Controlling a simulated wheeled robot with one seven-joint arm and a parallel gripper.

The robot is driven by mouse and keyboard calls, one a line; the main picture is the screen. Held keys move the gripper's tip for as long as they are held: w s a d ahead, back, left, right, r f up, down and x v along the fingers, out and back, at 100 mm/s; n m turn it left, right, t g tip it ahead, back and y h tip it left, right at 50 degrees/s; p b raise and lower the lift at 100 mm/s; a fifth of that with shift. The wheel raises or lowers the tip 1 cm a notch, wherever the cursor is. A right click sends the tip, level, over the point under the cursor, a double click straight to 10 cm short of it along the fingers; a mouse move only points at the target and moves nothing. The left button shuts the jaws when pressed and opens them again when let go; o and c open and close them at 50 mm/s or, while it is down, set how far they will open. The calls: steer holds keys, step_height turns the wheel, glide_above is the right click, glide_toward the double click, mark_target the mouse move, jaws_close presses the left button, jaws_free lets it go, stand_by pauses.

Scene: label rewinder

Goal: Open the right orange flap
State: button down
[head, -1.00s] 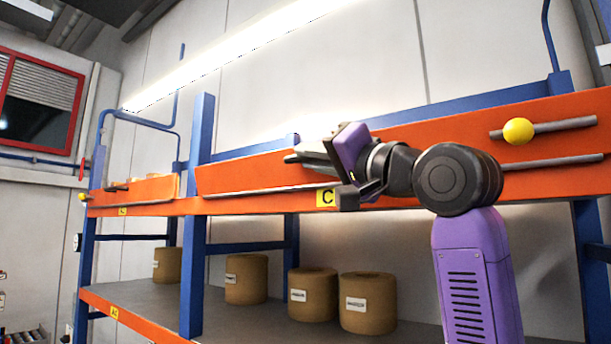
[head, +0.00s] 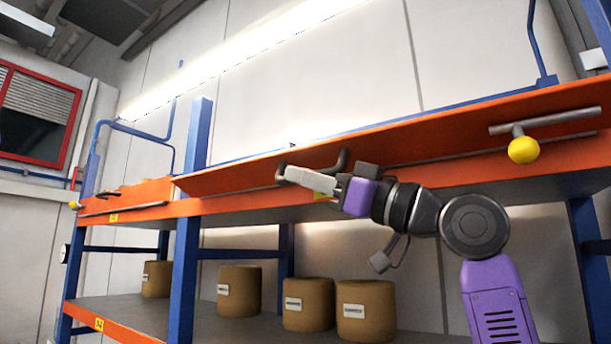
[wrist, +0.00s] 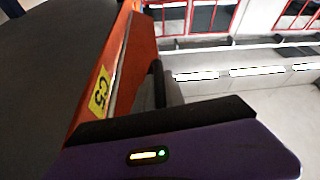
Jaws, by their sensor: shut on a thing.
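The right orange flap (head: 420,137) is a long panel along the front of the upper shelf. It leans outward from the rack, tilted and partly open. My gripper (head: 288,175) is at the flap's left part and is shut on its dark handle (head: 340,161). In the wrist view, the dark handle bar (wrist: 158,84) shows beside an orange surface with a yellow label (wrist: 101,91). The dark jaw (wrist: 165,118) hides much of the contact. The inside of the shelf behind the flap is hidden in the head view.
A second orange flap (head: 130,198) is at the left, past a blue post (head: 188,250). A yellow knob (head: 524,150) sits by a grey bar at the right flap's right end. Several brown rolls (head: 308,304) stand on the lower shelf. Open air lies in front of the rack.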

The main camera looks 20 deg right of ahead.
steer(key=shift+w+d+f+n+g+y, duration=0.15)
steer(key=shift+f+n+g+y, duration=0.25)
steer(key=shift+n, duration=0.6)
steer(key=c, duration=1.4)
jaws_free()
steer(key=shift+b, duration=0.3)
steer(key=b+v, duration=0.2)
steer(key=v, duration=0.6)
